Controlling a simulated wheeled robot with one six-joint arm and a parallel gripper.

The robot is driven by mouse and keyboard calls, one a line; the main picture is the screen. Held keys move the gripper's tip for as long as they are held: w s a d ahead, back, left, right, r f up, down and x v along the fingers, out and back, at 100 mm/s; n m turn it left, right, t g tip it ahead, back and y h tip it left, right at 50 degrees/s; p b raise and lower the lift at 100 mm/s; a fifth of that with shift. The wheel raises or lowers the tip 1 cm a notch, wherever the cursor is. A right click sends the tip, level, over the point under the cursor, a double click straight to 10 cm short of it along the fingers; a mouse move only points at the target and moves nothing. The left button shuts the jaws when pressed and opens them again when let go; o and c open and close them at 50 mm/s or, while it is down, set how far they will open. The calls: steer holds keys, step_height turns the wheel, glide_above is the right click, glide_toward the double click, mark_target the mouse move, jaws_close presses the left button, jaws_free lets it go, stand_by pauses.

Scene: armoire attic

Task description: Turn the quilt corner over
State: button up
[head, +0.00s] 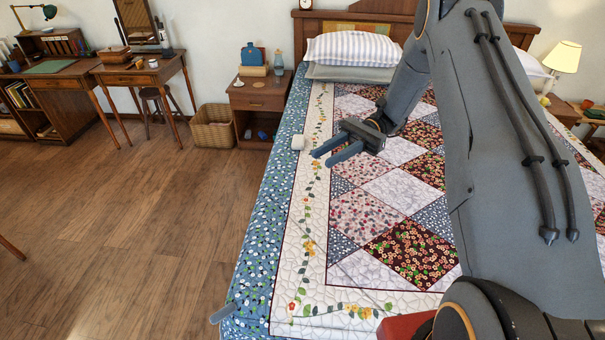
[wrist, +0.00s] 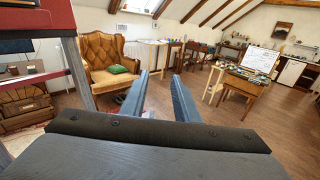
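The patchwork quilt (head: 352,220) covers the bed, with dark floral, pink, white and blue patches, a cream vine border and a blue floral edge (head: 262,230) hanging down the left side. Its near left corner (head: 255,322) is at the bottom of the head view and looks flat, with a small grey-blue piece (head: 222,313) sticking out beside it; I cannot tell what that piece is. My gripper (head: 320,158) is above the quilt's left part, well up the bed from that corner. Its two fingers are apart, and in the wrist view (wrist: 163,80) nothing is between them.
Striped pillows (head: 352,48) lie at the bed's head. A nightstand (head: 257,100) and a wicker basket (head: 212,128) stand left of the bed. The wooden floor (head: 120,230) at left is mostly clear.

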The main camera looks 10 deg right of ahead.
steer(key=s+a+r+t+h+b, duration=0.3)
steer(key=s+a+t+h+b, duration=0.45)
steer(key=a+h+b, duration=0.3)
steer(key=p+x, duration=0.1)
steer(key=x, duration=0.6)
steer(key=shift+s+a+f+p, duration=0.15)
steer(key=shift+a+f+p, duration=0.1)
steer(key=shift+p, duration=0.15)
steer(key=shift+c, duration=0.3)
steer(key=shift+h, duration=0.25)
jaws_close()
stand_by(0.8)
steer(key=shift+o, duration=0.3)
jaws_free()
